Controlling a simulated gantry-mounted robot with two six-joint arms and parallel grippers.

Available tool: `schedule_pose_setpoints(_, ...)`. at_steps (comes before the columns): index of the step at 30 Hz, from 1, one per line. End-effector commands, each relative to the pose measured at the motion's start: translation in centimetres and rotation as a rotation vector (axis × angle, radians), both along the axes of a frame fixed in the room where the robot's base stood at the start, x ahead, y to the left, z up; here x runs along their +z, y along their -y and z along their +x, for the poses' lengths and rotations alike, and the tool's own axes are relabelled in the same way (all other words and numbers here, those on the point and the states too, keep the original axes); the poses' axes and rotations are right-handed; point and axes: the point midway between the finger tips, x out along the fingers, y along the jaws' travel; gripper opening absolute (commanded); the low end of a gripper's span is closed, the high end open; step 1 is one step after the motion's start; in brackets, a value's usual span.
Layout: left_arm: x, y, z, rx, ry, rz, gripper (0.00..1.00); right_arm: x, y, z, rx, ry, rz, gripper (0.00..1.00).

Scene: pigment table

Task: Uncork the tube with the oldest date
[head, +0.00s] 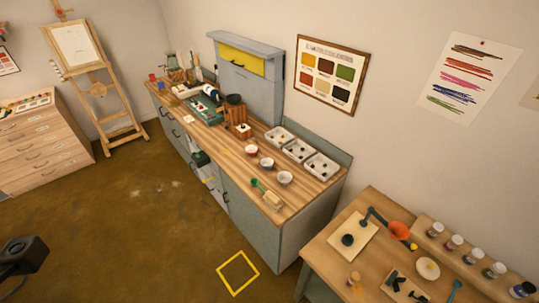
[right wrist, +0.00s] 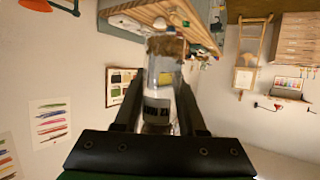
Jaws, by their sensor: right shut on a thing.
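In the right wrist view, my right gripper (right wrist: 158,125) is shut on a clear glass tube (right wrist: 164,72). The tube lies between the two dark fingers. Its far end has a rough brown part (right wrist: 166,46), and I cannot tell whether this is a cork or contents. A dark and white label (right wrist: 156,108) is too small to read. The right gripper does not show in the head view. In the head view, several small capped jars (head: 477,254) stand in a row at the lower right. A dark part at the left edge looks like my left gripper (head: 22,256); its fingertips are unclear.
A near table (head: 330,262) holds a white sheet (head: 345,254), an orange-headed lamp (head: 399,230) and dark tools. A long counter (head: 300,205) with trays (head: 321,167) and bowls (head: 284,178) runs along the wall. A yellow square (head: 238,273) marks open floor.

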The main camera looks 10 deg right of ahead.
Motion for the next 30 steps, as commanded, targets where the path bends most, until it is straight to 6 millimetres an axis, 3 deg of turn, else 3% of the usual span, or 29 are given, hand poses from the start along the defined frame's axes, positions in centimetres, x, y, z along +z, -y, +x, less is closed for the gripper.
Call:
schedule_pose_setpoints(11,-0.2,0.0,0.0,0.0,-0.001,0.0,0.5,-0.1,-0.1,0.0,0.003,0.0,0.0,0.0)
schedule_pose_setpoints(16,-0.2,0.0,0.0,0.0,-0.001,0.0,0.5,-0.1,-1.5,0.2,0.066,-0.003,0.001,0.0)
schedule_pose_setpoints(20,-0.2,0.0,0.0,0.0,-0.001,0.0,0.5,0.1,-4.2,0.5,0.185,-0.001,0.004,0.0)
schedule_pose_setpoints(27,-0.2,0.0,0.0,0.0,0.0,0.0,0.5,0.5,-11.5,1.2,0.513,0.002,0.002,0.0)
schedule_pose_setpoints(30,-0.1,0.0,0.0,0.0,0.0,0.0,0.5,0.6,-13.7,1.4,0.614,0.003,0.001,0.0)
